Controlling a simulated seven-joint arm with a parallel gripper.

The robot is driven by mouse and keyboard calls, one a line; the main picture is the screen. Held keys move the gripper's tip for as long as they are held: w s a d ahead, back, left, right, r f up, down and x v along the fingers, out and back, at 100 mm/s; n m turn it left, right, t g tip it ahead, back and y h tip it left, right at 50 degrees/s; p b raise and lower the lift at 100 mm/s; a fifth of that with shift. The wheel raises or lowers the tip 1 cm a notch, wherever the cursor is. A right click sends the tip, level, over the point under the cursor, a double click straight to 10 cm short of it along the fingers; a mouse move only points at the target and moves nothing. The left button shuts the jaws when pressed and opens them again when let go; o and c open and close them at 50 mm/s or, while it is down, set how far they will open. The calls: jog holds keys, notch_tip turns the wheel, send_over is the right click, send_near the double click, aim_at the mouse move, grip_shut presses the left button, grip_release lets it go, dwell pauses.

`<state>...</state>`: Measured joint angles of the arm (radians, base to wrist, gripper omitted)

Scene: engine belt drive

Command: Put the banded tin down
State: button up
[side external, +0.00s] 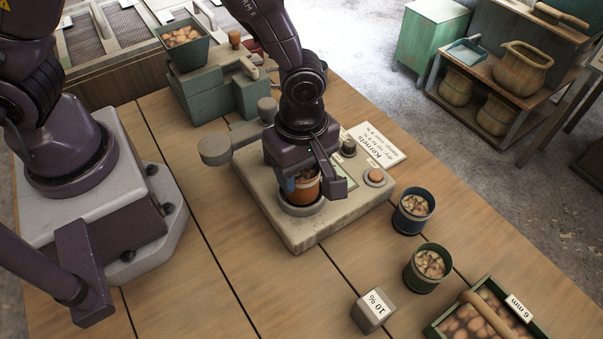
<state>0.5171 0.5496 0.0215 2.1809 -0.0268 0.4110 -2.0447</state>
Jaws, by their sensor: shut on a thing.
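My gripper (311,184) points down and is shut on an orange-brown tin (304,194), with one finger on each side. Brown pieces show at the tin's top. The tin is upright, at or just above a round grey ring (301,210) on a beige device (318,232). I cannot tell whether its bottom touches the ring's floor. My gripper hides the tin's upper back, and no band on it can be made out clearly.
A blue tin (412,212) and a green tin (428,268) stand right of the device. A grey block marked 10% (373,311) and a green crate (439,329) are nearer the front. A green-grey machine (221,92) with a hopper stands behind. The wooden table is clear at front left.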

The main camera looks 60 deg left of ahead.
notch_tip(320, 180, up, 21)
jog(key=a, duration=2)
notch_tip(320, 180, down, 13)
jog(key=shift+w+a+f, duration=0.5)
jog(key=shift+w+f, duration=1.65)
jog(key=shift+w, duration=0.2)
jog(key=shift+w+a+f, duration=0.5)
jog(key=shift+w+f, duration=1.7)
jog(key=shift+w, duration=0.1)
jog(key=shift+w+a+f, duration=0.5)
jog(key=shift+w+f, duration=1.65)
jog(key=shift+w, duration=0.2)
